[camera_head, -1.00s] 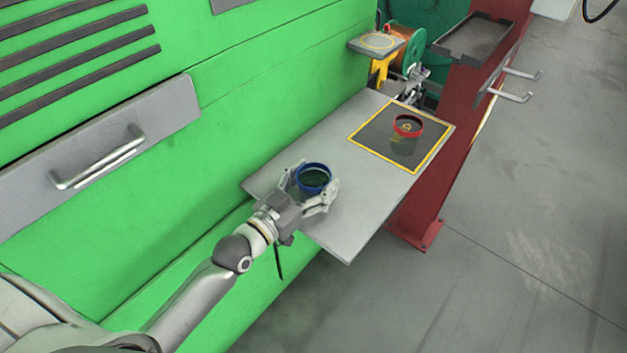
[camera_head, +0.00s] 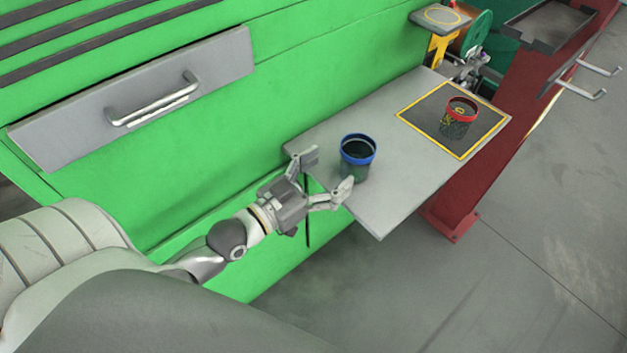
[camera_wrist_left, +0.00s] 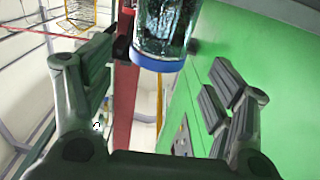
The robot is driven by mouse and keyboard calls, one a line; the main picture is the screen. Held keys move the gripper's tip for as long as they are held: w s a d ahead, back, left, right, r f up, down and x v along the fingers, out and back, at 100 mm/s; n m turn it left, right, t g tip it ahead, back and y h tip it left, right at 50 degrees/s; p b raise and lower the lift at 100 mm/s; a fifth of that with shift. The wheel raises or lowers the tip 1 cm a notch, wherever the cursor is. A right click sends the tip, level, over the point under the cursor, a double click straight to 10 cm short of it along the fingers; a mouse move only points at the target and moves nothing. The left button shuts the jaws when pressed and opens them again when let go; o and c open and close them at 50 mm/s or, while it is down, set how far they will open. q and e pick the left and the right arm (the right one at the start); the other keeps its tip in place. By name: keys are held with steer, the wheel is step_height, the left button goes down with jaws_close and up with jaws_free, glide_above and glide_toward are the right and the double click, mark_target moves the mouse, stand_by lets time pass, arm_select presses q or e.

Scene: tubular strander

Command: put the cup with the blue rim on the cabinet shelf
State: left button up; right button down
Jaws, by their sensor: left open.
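The cup with the blue rim (camera_head: 355,165) stands upright on the grey shelf (camera_head: 400,165) that sticks out from the green cabinet. It is dark and looks see-through below its rim. My left gripper (camera_head: 327,173) is open and empty at the shelf's near left edge. Its fingertips point at the cup, with a small gap between them and the cup. In the left wrist view the cup (camera_wrist_left: 165,32) shows upside down at the top, beyond the spread fingers (camera_wrist_left: 160,95). My right gripper is not in view.
A red-rimmed cup (camera_head: 459,116) stands on a yellow-bordered dark square (camera_head: 430,119) at the shelf's far end. A silver handle (camera_head: 153,104) juts from the cabinet front (camera_head: 260,110). A red post (camera_head: 480,180) with a dark tray (camera_head: 550,25) stands at right.

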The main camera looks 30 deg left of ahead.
arm_select(q)
steer(key=v, duration=0.3)
steer(key=shift+s+a, duration=0.1)
steer(key=shift+s, duration=0.2)
steer(key=s+a+f+n+g+y, duration=0.1)
steer(key=s+a+f+g+y, duration=0.1)
steer(key=f, duration=1)
steer(key=s+a+f+g+y, duration=0.1)
steer(key=s+a+f+g, duration=0.15)
steer(key=f, duration=0.85)
steer(key=s+a+f+n+g+y, duration=0.1)
steer(key=a+f+g+y, duration=0.15)
steer(key=f, duration=0.95)
steer(key=s+d+f+g, duration=0.2)
steer(key=s+f+g, duration=0.2)
steer(key=s+f, duration=0.7)
steer(key=s+d+f+g, duration=0.2)
steer(key=s+f+g, duration=0.3)
steer(key=s+f, duration=0.6)
steer(key=s, duration=0.5)
steer(key=shift+d+y, duration=0.25)
steer(key=shift+y, duration=0.1)
